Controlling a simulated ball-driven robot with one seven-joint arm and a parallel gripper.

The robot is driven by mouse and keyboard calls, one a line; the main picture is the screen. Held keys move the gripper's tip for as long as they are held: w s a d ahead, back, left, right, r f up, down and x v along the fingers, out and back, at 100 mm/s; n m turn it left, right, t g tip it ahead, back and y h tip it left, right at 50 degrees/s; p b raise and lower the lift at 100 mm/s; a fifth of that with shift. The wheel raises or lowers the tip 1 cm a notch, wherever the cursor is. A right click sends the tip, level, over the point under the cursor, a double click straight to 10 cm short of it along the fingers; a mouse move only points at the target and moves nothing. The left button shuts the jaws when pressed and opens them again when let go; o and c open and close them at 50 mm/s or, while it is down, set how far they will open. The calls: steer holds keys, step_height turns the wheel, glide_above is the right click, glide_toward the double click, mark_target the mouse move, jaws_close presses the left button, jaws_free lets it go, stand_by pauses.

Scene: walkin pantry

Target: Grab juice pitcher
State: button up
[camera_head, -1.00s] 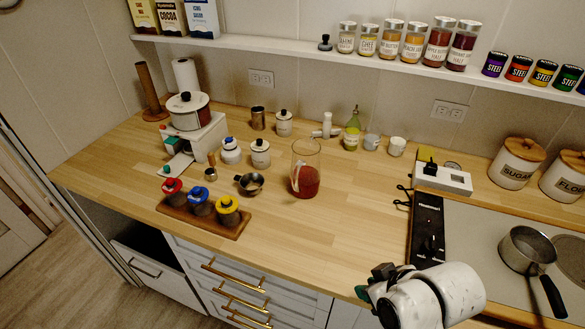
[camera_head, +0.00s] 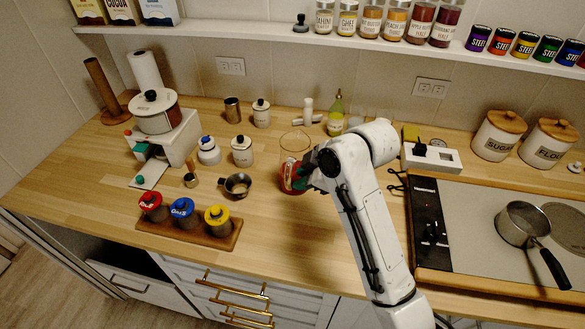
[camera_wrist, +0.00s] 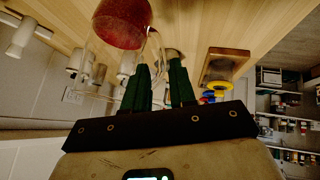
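The juice pitcher (camera_head: 288,178) is clear glass with red juice in its lower part. It stands upright on the wooden counter, partly hidden behind my gripper in the head view. In the wrist view the pitcher (camera_wrist: 121,24) is at the top, left of centre, with its clear handle near the fingertips. My gripper (camera_wrist: 160,72) has its two dark green fingers apart, with a gap between them. In the head view my gripper (camera_head: 301,172) is at the pitcher's right side, at juice height. I cannot tell whether the fingers touch the handle.
A small metal pot (camera_head: 237,185) and a wooden tray (camera_head: 188,231) with several colour-lidded jars stand to the left. A green bottle (camera_head: 336,115) is behind. The stovetop (camera_head: 465,215) with a saucepan (camera_head: 518,222) is at right. Counter in front of the pitcher is clear.

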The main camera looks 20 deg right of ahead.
mark_target(293, 170)
steer(key=shift+p+x, duration=0.3)
steer(key=shift+x, duration=2.85)
steer(key=shift+a, duration=0.1)
jaws_close()
steer(key=shift+r, duration=0.1)
steer(key=shift+r, duration=0.1)
